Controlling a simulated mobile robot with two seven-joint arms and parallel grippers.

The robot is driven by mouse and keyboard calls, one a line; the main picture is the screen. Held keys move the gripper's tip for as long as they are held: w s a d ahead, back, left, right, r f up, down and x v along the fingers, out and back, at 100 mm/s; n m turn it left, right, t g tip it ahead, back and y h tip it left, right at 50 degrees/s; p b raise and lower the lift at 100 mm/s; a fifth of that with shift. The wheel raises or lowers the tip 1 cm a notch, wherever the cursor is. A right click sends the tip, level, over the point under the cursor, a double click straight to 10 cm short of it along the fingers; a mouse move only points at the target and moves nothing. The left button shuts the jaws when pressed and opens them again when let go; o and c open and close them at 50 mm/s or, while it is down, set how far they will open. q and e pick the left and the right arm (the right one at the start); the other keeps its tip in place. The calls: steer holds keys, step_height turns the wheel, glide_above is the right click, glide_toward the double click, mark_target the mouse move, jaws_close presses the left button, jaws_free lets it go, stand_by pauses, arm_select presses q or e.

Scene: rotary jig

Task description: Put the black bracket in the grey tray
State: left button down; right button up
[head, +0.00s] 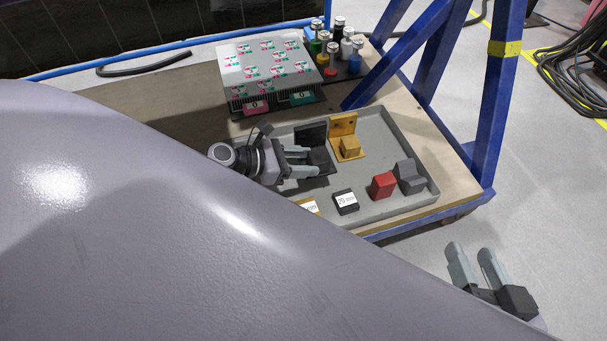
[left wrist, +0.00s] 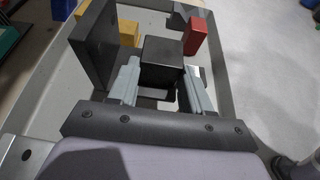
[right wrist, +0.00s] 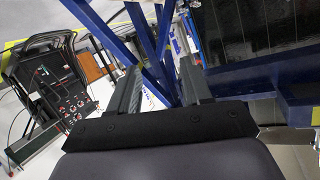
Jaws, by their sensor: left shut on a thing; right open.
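The black bracket (head: 312,136), an upright plate with a block in front, is at the left part of the grey tray (head: 388,138). In the left wrist view its plate (left wrist: 97,45) stands left of the fingers. My left gripper (head: 308,162) is shut on the bracket's block, with one finger on each side of it; these fingers also show in the left wrist view (left wrist: 161,70). The bracket looks upright and inside the tray's outline; I cannot tell whether it touches the floor. My right gripper (head: 470,249) is open and empty, out over the floor right of the table.
In the tray, a yellow bracket (head: 343,126) stands beside the black one. A red block (head: 383,186), a grey block (head: 409,176) and a black 20 mm block (head: 346,202) lie toward the front right. Blue frame posts (head: 495,110) rise at right.

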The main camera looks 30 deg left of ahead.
arm_select(q)
step_height(320, 180, down, 3)
steer(key=shift+w+r+b, duration=0.1)
steer(key=shift+r+b, duration=0.1)
steer(key=shift+b, duration=0.25)
step_height(320, 180, down, 4)
steer(key=shift+r+b, duration=0.2)
steer(key=shift+b, duration=0.85)
steer(key=shift+f, duration=0.25)
arm_select(e)
steer(key=shift+s+d+r+n+t+h, duration=0.1)
steer(key=shift+s+d+n+t+h, duration=0.15)
steer(key=shift+d+t, duration=0.25)
steer(key=shift+s+d+r+n+t+h, duration=0.15)
steer(key=shift+d+n+t, duration=0.25)
steer(key=shift+d, duration=0.2)
arm_select(q)
steer(key=c, duration=0.8)
jaws_free()
steer(key=shift+f, duration=0.15)
